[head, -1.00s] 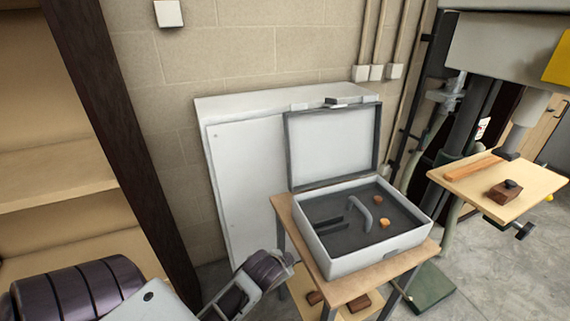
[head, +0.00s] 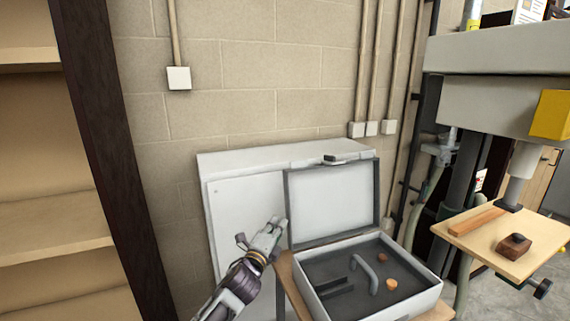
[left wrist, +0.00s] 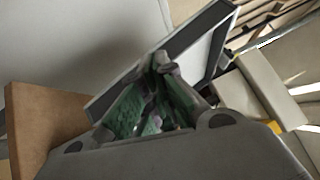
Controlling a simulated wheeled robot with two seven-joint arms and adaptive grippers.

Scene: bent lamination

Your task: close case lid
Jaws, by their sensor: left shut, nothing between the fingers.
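The case (head: 410,303) stands open on a small wooden table. Its lid (head: 333,202) is raised about upright at the back, a pale panel with a dark frame. My left gripper (head: 281,222) is shut and empty beside the lid's left edge, above the case's back left corner. I cannot tell whether it touches the lid. In the left wrist view the green-padded fingers of the left gripper (left wrist: 157,65) overlap the lid's dark edge (left wrist: 200,30). My right gripper is in neither view.
Inside the case are a grey curved handle (head: 367,273), dark bars (head: 335,287) and two small orange pieces (head: 390,284). A white cabinet (head: 235,215) stands close behind the lid. A machine with a wooden worktable (head: 478,245) is at right; shelves (head: 50,230) are at left.

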